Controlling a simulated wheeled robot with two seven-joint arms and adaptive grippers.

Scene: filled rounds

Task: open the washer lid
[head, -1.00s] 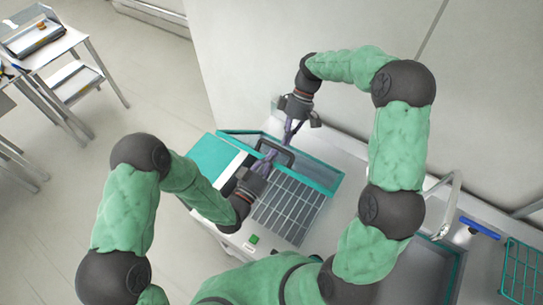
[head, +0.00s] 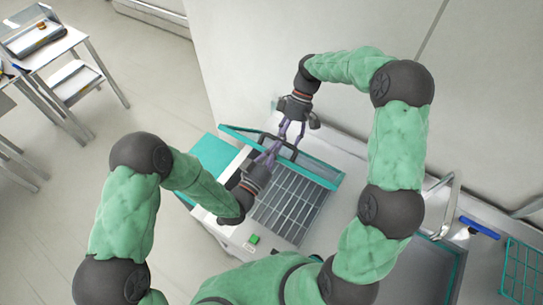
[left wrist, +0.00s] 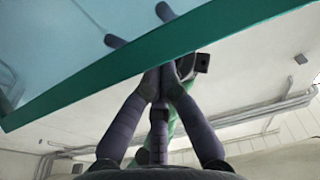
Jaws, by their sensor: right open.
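The washer's lid, a clear panel with a teal frame (head: 318,175), stands tilted up above the machine, exposing a gridded basket (head: 290,208). A black handle (head: 293,153) is on the lid. My right gripper (head: 292,131) is open, fingers spread, just behind the handle; whether it touches the lid is unclear. My left gripper (head: 270,153) is close to the handle and the lid from the front.
The washer body (head: 235,232) has a green button (head: 253,239) at its front. A teal panel (head: 214,158) is at its left. A blue-handled tool (head: 480,229) and a teal wire rack (head: 522,270) lie right. A wall stands close behind.

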